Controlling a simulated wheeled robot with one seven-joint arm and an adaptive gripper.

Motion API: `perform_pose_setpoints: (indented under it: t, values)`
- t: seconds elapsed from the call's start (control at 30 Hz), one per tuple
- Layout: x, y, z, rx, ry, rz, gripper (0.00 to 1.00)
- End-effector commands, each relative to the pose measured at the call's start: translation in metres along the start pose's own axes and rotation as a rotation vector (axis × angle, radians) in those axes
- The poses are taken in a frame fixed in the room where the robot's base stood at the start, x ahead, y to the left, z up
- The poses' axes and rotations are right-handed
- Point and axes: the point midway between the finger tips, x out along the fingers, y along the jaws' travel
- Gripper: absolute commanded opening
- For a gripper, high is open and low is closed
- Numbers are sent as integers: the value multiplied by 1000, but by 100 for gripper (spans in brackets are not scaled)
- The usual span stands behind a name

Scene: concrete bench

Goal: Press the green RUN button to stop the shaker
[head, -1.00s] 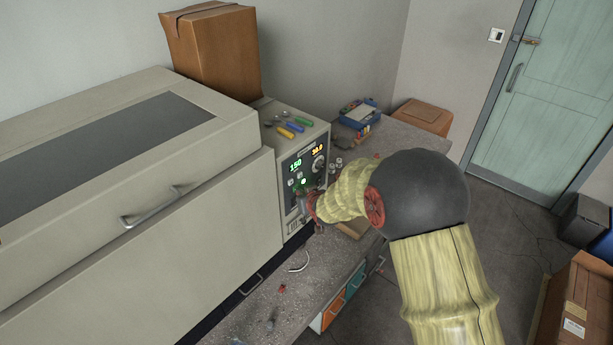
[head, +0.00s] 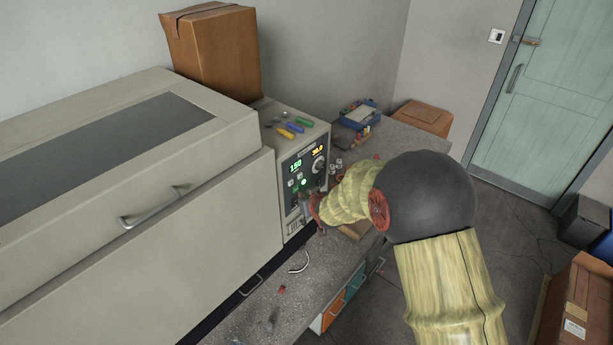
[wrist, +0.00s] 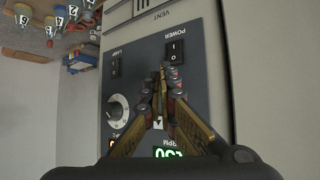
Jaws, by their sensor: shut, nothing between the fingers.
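The shaker (head: 120,240) is a large beige machine on the bench, with a dark control panel (head: 291,167) at its right end. The panel shows a lit green 150 readout (head: 296,166) and an orange readout. A small lit green button (head: 304,182) shows below the readouts in the head view. My gripper (head: 309,203) is at the lower part of the panel. In the wrist view the panel appears upside down and my closed, empty fingertips (wrist: 163,72) lie in front of it, near the POWER switch (wrist: 175,51). The green button is not visible there, and contact cannot be told.
A LAMP switch (wrist: 115,67) and a round knob (wrist: 118,107) are beside my fingers. Screwdrivers (head: 290,128) and a cardboard box (head: 212,52) lie on top of the shaker. A blue tray (head: 360,115) stands behind on the bench.

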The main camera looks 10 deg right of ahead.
Motion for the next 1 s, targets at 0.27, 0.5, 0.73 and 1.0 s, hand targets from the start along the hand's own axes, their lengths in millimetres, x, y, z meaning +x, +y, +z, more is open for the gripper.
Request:
perform_pose_setpoints:
  t: [0.27, 0.5, 0.73, 1.0]
  values:
    - [-11, 9, 8, 0, -2, 2, 0]
    - [-26, 20, 18, 1, -2, 2, 0]
    - [-39, 29, 27, 0, 0, 1, 0]
    - [-42, 30, 31, 0, 0, 0, 0]
